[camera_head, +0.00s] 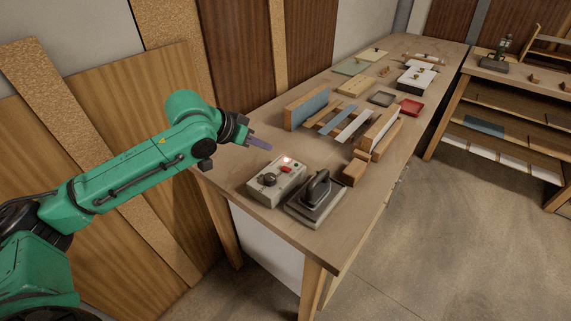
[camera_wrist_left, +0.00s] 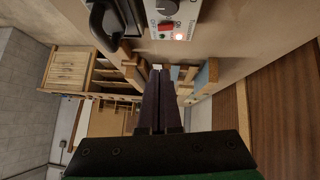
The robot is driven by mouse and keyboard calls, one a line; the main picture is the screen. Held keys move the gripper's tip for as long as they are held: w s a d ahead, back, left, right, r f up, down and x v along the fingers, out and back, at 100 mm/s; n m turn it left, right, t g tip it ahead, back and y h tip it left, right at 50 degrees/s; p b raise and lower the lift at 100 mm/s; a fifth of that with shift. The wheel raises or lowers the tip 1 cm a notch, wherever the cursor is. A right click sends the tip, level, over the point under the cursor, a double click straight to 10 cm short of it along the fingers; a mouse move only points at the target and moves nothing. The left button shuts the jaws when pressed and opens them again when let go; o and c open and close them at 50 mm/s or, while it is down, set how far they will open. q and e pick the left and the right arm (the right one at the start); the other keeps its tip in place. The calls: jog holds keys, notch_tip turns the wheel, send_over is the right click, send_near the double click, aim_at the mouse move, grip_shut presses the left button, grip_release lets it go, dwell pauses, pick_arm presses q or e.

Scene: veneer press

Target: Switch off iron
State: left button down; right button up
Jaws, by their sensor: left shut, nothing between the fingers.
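The iron (camera_head: 317,196) has a dark handle and sits at the near end of the workbench. A pale control box (camera_head: 277,181) with a dark knob, a red switch (camera_head: 286,169) and a lit red light stands just left of it. In the left wrist view the iron's dark handle (camera_wrist_left: 104,25) is at the top, beside the box with its knob, red switch (camera_wrist_left: 166,28) and glowing light (camera_wrist_left: 178,37). My left gripper (camera_head: 268,147) is shut and empty, above the bench behind the box, apart from it. It also shows in the left wrist view (camera_wrist_left: 159,72). My right gripper is not in view.
Wooden blocks (camera_head: 353,172) lie right of the iron. A blue-faced board (camera_head: 306,107) and clamped strips stand behind the box. Veneer sheets lean on the wall at left. A second bench (camera_head: 500,90) is at right.

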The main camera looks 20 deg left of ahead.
aim_at(286, 169)
pick_arm(q)
jog(key=p+x, duration=0.1)
jog(key=x, duration=0.1)
jog(key=a+x, duration=0.1)
jog(key=x, duration=0.2)
jog(key=shift+w+f+p, duration=0.15)
jog(key=shift+f+p, duration=0.05)
jog(key=shift+p, duration=0.15)
jog(key=x, duration=0.2)
jog(key=p+x, duration=0.1)
jog(key=x, duration=0.1)
jog(key=shift+d+r, duration=0.15)
jog(key=shift+d, duration=0.2)
notch_tip(286, 169, down, 4)
jog(key=shift+d+r+p, duration=0.1)
jog(key=shift+d+p, duration=0.1)
jog(key=shift+p, duration=0.35)
jog(key=shift+f, duration=0.4)
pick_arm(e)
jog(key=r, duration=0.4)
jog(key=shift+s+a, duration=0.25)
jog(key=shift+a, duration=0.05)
